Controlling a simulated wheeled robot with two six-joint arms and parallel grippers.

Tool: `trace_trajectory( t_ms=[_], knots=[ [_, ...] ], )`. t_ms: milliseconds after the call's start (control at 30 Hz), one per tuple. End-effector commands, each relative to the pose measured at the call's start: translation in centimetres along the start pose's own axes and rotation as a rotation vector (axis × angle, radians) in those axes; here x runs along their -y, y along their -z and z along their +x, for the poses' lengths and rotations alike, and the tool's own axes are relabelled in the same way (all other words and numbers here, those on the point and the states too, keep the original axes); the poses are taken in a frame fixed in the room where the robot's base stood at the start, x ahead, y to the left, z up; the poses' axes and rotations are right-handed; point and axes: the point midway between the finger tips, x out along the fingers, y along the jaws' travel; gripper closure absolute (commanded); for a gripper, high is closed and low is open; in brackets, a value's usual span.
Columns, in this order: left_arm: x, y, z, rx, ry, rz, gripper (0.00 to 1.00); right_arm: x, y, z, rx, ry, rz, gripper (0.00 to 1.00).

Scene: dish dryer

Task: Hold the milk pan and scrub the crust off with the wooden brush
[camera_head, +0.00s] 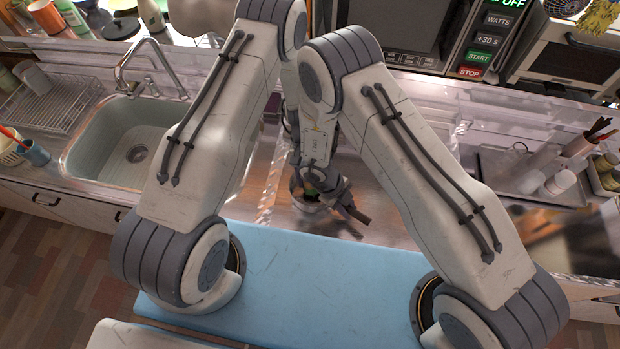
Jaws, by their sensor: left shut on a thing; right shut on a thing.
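The milk pan (308,205), a small metallic pan, is at the worktop in the middle, just beyond the blue surface. My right gripper (341,194) is shut at the pan's right side, by this piece, and seems to hold the pan. My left gripper (297,165) is shut above the pan's left part, seemingly on the wooden brush, which I cannot make out clearly. A small green patch shows inside the pan. My wrists hide much of the pan, and any crust cannot be seen.
A sink (95,150) with a tap (150,75) and a wire dish rack (50,103) are at left. A microwave (395,30) stands behind. A tray (530,185) with bottles is at right. The blue surface (310,275) in front is clear.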

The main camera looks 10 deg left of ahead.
Motion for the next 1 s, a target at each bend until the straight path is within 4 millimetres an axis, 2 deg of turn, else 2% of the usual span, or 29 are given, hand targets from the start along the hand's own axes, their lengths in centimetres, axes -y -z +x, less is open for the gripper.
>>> trace_trajectory(
  t_ms=[733,1000],
  knots=[
    [0.1,0.4,1.0,0.000,0.000,0.000,0.96,0.0,0.0,0.0,0.001,0.000,0.000,1.00],
    [-0.8,1.7,0.7,-0.002,-0.001,0.002,0.96,0.0,0.0,0.0,0.001,0.000,0.000,1.00]
  ],
)
